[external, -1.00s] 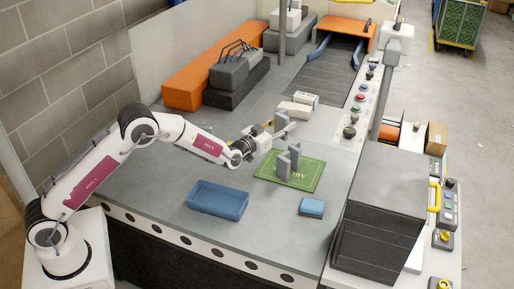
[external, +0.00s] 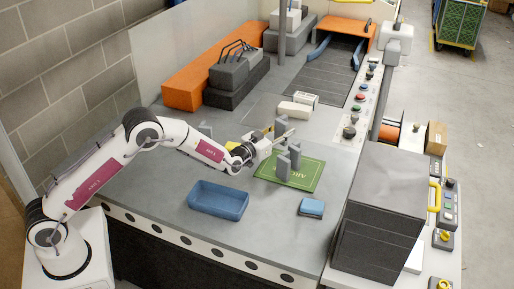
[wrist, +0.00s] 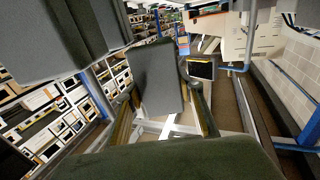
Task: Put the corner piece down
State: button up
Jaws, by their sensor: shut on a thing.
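The grey corner piece (external: 281,126) is held upright by my gripper (external: 282,137), which is shut on it just above the far left part of the green mat (external: 309,178). Other grey upright pieces (external: 284,164) stand on the mat, in front of the held piece. In the wrist view, a grey slab (wrist: 158,80) shows between the fingers of my gripper (wrist: 163,115). The external view does not show clearly whether the held piece touches the surface below.
A blue tray (external: 218,200) lies in front of my arm, and a small blue block (external: 311,208) lies right of it. White boxes (external: 295,109) sit behind the mat. A dark grey stack (external: 382,210) stands at the right. The table between tray and mat is clear.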

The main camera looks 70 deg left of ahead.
jog(key=o, duration=0.7)
jog(key=shift+r, duration=0.55)
jog(key=shift+s+d+f, duration=0.15)
jog(key=shift+s+d, duration=0.05)
jog(key=shift+s, duration=0.25)
jog(key=shift+v, duration=5.5)
